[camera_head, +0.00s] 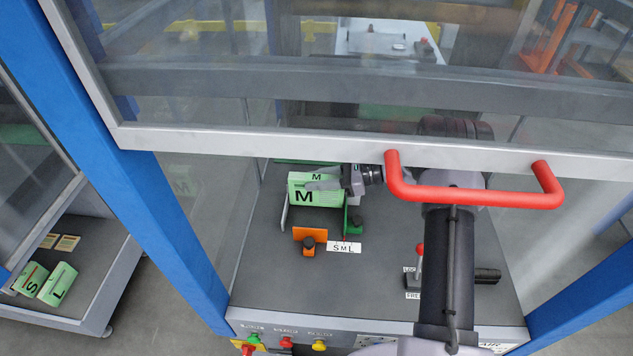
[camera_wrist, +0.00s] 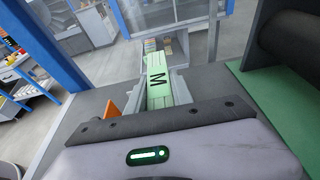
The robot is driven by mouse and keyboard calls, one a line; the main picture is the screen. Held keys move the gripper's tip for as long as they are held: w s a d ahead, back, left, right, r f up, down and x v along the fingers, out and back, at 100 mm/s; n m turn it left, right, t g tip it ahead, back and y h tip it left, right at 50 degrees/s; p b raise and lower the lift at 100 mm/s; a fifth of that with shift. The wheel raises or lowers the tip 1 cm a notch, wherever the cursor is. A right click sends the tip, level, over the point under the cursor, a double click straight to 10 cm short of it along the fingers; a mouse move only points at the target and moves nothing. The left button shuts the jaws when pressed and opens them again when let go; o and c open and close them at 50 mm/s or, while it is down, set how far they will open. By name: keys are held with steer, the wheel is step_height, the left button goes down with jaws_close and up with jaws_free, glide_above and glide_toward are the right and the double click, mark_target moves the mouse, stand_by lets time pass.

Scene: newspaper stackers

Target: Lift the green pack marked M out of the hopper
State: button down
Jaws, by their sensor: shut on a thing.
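The green pack marked M (camera_head: 314,191) is in the hopper on the machine's grey bed, its M label facing the front in the head view. My gripper (camera_head: 325,186) reaches in from the right and is shut on the pack. In the wrist view the green pack (camera_wrist: 157,85) shows between the fingers of my gripper (camera_wrist: 159,97). The hopper's grey side plate (camera_head: 284,213) stands left of the pack and a green guide (camera_head: 352,222) stands to its right. I cannot tell whether the pack's underside touches the bed.
A raised glass guard with a red handle (camera_head: 475,198) hangs over my arm.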

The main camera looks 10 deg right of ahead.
steer(key=shift+r+p, duration=1.75)
steer(key=shift+r, duration=1.4)
